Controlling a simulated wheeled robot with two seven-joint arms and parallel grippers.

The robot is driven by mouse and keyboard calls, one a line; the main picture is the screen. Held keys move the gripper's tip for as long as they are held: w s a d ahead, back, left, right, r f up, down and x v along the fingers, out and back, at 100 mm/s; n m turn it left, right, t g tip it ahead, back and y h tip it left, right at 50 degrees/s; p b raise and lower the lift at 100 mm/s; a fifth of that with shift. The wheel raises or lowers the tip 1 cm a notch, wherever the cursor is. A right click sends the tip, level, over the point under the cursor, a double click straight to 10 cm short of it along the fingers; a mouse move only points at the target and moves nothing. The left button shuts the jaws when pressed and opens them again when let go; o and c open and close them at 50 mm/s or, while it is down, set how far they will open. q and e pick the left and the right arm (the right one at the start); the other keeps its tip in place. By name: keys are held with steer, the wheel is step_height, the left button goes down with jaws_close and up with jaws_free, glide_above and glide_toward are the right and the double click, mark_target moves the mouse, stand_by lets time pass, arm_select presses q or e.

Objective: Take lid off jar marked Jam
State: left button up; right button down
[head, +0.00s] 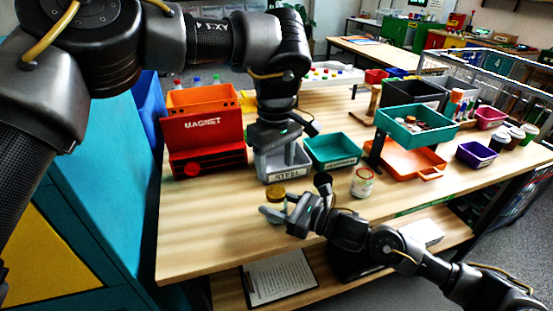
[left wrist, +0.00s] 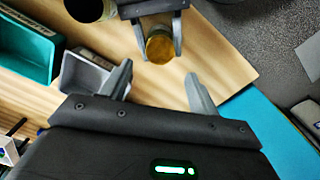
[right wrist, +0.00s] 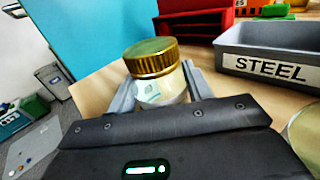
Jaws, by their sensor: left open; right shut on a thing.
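A glass jar with a gold lid (right wrist: 152,62) stands near the table's front edge. Its side label is partly hidden by my finger and I cannot read it. My right gripper (head: 278,206) is shut around the jar's body, below the lid. The jar is upright and its lid is on. In the left wrist view the gold lid (left wrist: 160,46) shows from above, between the right gripper's fingers. My left gripper (left wrist: 160,82) is open and empty, apart from the lid. In the head view it hangs in front of the grey bin, its fingertips hard to make out.
A grey bin marked STEEL (right wrist: 272,62) stands behind the jar. A red MAGNET box (head: 205,135), a teal bin (head: 333,150) and an orange tray (head: 408,160) are farther along. Another jar (head: 362,184) stands right of my right gripper. The table's front left is clear.

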mark_target(276, 191)
arm_select(q)
step_height(276, 191, down, 8)
steer(key=shift+r, duration=0.25)
arm_select(e)
steer(key=shift+f, duration=0.25)
arm_select(q)
steer(key=shift+c, duration=0.4)
